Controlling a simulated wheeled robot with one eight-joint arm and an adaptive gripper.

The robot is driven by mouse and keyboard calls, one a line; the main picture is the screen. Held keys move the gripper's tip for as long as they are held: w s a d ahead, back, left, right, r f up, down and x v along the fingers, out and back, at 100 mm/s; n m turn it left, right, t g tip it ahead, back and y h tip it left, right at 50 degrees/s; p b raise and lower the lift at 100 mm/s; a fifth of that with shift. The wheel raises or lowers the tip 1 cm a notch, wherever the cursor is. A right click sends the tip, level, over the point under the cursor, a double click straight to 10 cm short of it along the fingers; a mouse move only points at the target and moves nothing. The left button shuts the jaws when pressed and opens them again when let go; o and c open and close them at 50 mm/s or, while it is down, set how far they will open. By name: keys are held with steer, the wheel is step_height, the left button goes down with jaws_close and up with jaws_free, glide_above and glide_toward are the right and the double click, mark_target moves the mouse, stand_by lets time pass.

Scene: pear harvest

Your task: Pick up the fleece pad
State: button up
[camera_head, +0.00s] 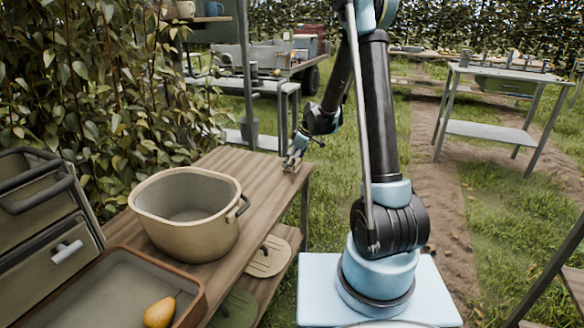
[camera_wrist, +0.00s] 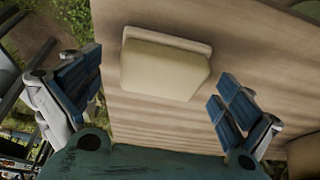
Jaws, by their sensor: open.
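A cream, padded block that looks like the fleece pad (camera_wrist: 165,65) lies flat on the wooden bench top in the wrist view. My gripper (camera_head: 294,160) is low over the far right corner of the bench in the head view. In the wrist view its blue-padded fingers are spread wide, one on each side of the pad and apart from it. Nothing is between the fingers in their grasp. In the head view I cannot make out the pad; the gripper seems to cover it.
A beige tub (camera_head: 187,240) stands on the bench (camera_head: 258,172), nearer than the gripper. A brown-rimmed tray (camera_head: 112,282) holds a yellow pear (camera_head: 159,312). A cream lid-like piece (camera_head: 268,257) and a green one (camera_head: 235,307) lie on the shelf below. Foliage borders the left.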

steer(key=shift+a+f, duration=0.2)
steer(key=shift+f, duration=0.3)
steer(key=shift+c, duration=0.5)
steer(key=c, duration=1.1)
steer(key=shift+c, duration=0.2)
steer(key=shift+r, duration=0.15)
step_height(320, 180, up, 10)
steer(key=shift+f, duration=0.1)
